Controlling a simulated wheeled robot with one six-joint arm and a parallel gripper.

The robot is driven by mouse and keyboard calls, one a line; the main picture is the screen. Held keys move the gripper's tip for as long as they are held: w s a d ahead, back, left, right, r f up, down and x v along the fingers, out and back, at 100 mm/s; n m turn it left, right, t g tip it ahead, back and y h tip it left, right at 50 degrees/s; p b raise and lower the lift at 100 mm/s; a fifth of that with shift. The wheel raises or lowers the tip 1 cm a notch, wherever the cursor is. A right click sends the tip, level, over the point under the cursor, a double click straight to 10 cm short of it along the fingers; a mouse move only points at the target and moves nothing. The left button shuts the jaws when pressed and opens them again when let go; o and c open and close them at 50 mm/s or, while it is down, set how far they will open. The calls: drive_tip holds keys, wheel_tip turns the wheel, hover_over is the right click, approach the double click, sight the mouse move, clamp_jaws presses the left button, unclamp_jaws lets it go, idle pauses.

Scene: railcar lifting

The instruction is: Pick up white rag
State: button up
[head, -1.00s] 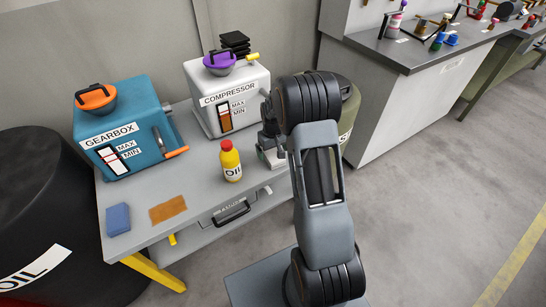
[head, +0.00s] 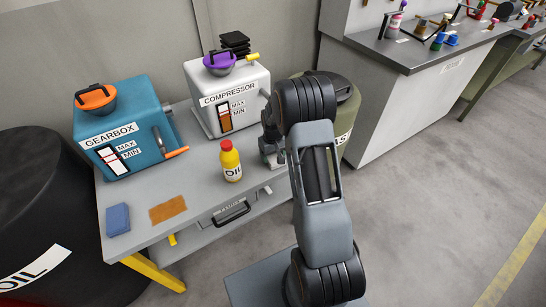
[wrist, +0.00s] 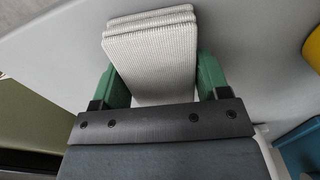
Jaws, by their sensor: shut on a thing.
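The white rag (wrist: 150,48) is a folded, ribbed, pale cloth in the wrist view. It sits between the two green fingers of my gripper (wrist: 163,78), which are shut on its sides. Its far folded edge sticks out beyond the fingers. In the head view my gripper (head: 270,152) is at the right end of the grey table (head: 200,200), right of the oil bottle. The arm covers much of that area, and I cannot make out the rag clearly there. Whether the rag still touches the table is unclear.
A yellow oil bottle (head: 231,162) stands just left of my gripper. The white compressor (head: 226,95) is behind, the blue gearbox (head: 121,125) further left. A brown rag (head: 168,210) and blue rag (head: 118,219) lie at the front left. A green barrel (head: 346,110) stands right.

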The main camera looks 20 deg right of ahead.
drive_tip(key=shift+c, duration=0.9)
drive_tip(key=shift+r, duration=0.1)
wheel_tip(320, 180, up, 10)
drive_tip(key=shift+f, duration=0.1)
